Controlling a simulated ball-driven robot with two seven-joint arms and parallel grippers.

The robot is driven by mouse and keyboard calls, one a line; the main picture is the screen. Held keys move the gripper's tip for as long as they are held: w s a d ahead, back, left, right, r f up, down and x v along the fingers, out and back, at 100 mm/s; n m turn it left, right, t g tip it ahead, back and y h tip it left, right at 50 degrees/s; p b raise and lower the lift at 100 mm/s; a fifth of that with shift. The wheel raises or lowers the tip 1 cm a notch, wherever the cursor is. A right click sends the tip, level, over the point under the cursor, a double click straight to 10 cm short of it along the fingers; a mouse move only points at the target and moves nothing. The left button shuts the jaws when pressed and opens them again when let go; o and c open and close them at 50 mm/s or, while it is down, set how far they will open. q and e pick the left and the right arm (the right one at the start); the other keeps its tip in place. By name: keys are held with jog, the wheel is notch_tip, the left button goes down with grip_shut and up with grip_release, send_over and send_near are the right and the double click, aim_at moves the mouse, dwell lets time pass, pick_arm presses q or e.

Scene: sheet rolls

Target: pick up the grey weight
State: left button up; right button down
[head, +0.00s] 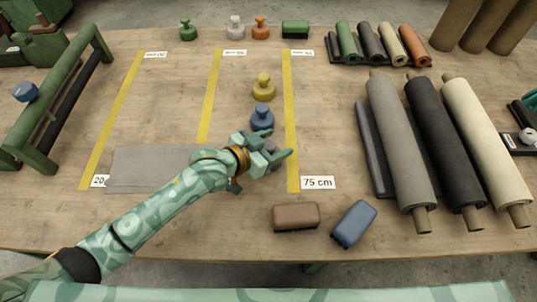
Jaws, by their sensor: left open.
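A dark grey weight (272,149) stands on the table near the 75 cm line, partly hidden by my left gripper. My left gripper (276,146) is open, its green fingers on either side of the weight as seen from here. I cannot tell whether they touch it. A blue weight (262,118) stands just behind the gripper, and a yellow weight (263,87) stands behind that. A pale grey weight (236,28) stands at the back edge. My right gripper is not in view.
A grey sheet (145,169) lies flat under my left arm. A brown block (296,216) and a blue block (354,223) lie in front. Large grey (402,150), black and cream rolls fill the right. Green (188,30) and orange weights stand at the back. A green rack (35,158) stands left.

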pick_arm(q)
grip_shut()
jog(key=shift+r, duration=0.15)
jog(key=shift+r, duration=0.15)
